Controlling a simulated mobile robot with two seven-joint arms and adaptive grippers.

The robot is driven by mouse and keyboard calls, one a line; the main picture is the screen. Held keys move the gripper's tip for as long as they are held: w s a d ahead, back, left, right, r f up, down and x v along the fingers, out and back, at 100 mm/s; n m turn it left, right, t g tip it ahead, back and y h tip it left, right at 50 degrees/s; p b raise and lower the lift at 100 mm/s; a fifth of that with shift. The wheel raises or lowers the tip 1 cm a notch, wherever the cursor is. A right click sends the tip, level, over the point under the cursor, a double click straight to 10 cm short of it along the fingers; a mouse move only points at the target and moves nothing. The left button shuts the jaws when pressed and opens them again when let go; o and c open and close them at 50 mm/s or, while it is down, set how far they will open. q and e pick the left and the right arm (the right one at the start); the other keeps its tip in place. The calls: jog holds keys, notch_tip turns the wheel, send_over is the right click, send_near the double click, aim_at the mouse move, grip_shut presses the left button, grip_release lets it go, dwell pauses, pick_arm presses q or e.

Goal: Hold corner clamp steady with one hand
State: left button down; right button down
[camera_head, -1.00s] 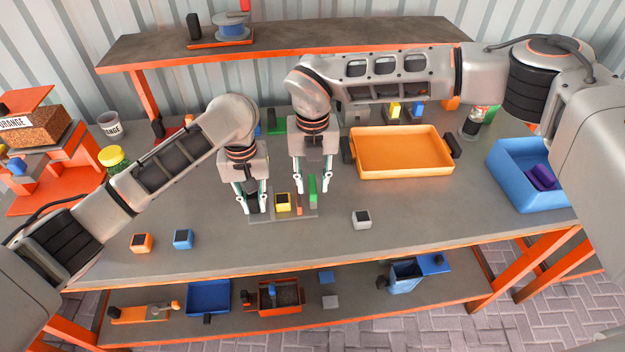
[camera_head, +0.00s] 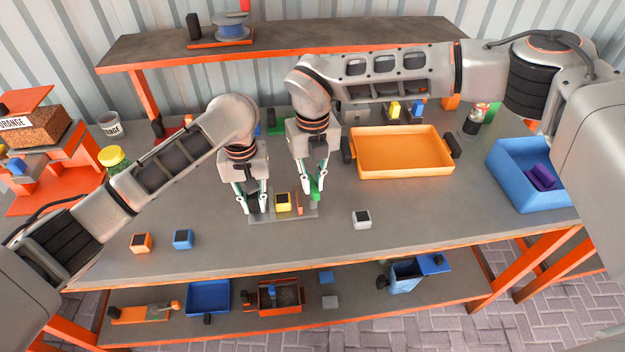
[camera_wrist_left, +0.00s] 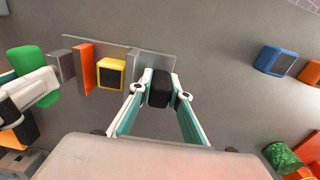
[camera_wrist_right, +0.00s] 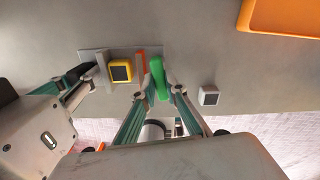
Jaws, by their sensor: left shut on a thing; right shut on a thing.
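The corner clamp is a flat grey base plate (camera_head: 283,217) on the table, with a yellow block (camera_head: 283,202) and a thin orange upright plate (camera_wrist_left: 83,68) on it. My left gripper (camera_head: 253,207) is shut on a black knob (camera_wrist_left: 160,88) at the clamp's left end. My right gripper (camera_head: 314,198) is shut on a green handle (camera_wrist_right: 158,78) at the clamp's right end, which also shows in the left wrist view (camera_wrist_left: 28,62). The fingers partly hide both held parts in the head view.
A grey cube (camera_head: 361,219) lies right of the clamp; blue (camera_head: 183,239) and orange (camera_head: 141,243) cubes lie front left. An orange tray (camera_head: 402,172) stands behind right, a blue bin (camera_head: 505,178) at far right. The table front between the cubes is clear.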

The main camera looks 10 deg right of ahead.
aim_at(312, 183)
jog(key=n, duration=0.5)
jog(key=shift+n, duration=0.3)
jog(key=n, duration=0.5)
jog(key=shift+n, duration=0.3)
jog(key=c, duration=2)
grip_release()
jog(key=shift+c, duration=0.2)
notch_tip(312, 183, up, 12)
